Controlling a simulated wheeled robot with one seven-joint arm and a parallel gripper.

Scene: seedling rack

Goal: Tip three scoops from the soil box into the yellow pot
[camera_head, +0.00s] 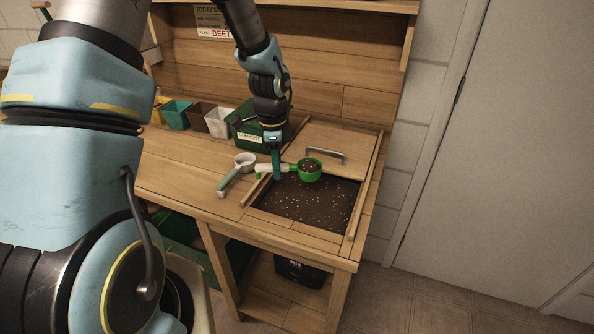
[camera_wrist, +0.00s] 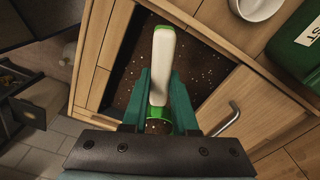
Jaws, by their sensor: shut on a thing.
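My gripper (camera_head: 277,177) is shut on the white handle of a green scoop (camera_head: 312,174), above the soil box's left side. The scoop's cup is roughly level and holds dark soil. The soil box (camera_head: 305,203) is a recess in the bench, filled with dark, white-flecked soil. The yellow pot (camera_head: 157,106) stands at the left end of a pot row, partly hidden by my arm.
Teal (camera_head: 176,112), brown (camera_head: 197,117) and white (camera_head: 217,122) pots stand right of the yellow one. A green compost box (camera_head: 246,129) stands behind my gripper. A second, pale scoop (camera_head: 229,178) lies left of the soil box. A wooden lid (camera_head: 340,142) with a metal handle covers the box's back.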

